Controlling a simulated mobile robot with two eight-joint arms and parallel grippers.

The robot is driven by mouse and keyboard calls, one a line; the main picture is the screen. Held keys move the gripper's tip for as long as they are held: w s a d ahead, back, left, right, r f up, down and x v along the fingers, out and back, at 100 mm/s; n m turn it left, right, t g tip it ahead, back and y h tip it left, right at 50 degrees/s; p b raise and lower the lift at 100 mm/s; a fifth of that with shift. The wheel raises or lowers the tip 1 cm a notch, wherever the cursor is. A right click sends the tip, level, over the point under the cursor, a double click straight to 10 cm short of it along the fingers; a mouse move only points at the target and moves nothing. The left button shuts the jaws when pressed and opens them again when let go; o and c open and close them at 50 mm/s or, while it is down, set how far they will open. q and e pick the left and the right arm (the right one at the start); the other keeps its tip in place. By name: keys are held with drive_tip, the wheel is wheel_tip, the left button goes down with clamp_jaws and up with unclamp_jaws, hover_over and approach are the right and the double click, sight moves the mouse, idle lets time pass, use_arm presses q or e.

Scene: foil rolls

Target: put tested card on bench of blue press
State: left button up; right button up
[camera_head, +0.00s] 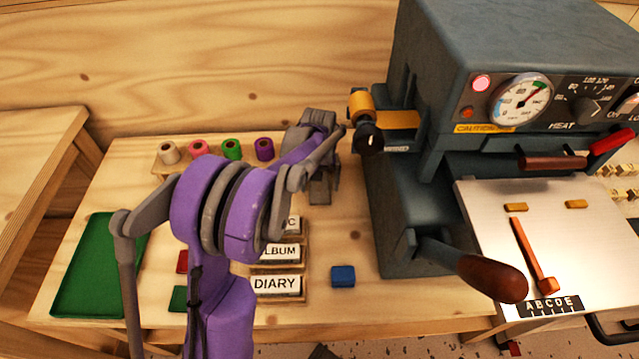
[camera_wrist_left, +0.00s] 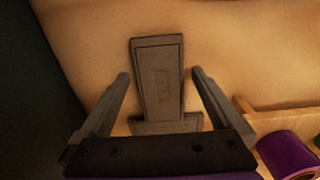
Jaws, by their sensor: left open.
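My left gripper (camera_head: 322,140) is over the wooden bench (camera_head: 345,235), close to the left side of the dark blue-grey press (camera_head: 415,215). In the left wrist view, the gripper (camera_wrist_left: 160,76) has its two fingers apart. Between them in the picture is a grey flat piece (camera_wrist_left: 162,85) with faint marks and a wider end; I cannot tell whether it is the tested card or whether the fingers touch it. In the head view a grey piece (camera_head: 320,188) shows below the gripper, partly hidden by my arm.
Foil rolls (camera_head: 231,149) stand on a wooden rack at the back. Labelled blocks (camera_head: 277,285) and a small blue block (camera_head: 343,276) lie in front. A green tray (camera_head: 75,290) is at left. The press handle (camera_head: 490,277) juts out beside its metal plate (camera_head: 575,240).

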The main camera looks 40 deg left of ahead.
sight(319, 189)
use_arm(q)
wheel_tip(319, 189, up, 12)
drive_tip(key=p, duration=0.1)
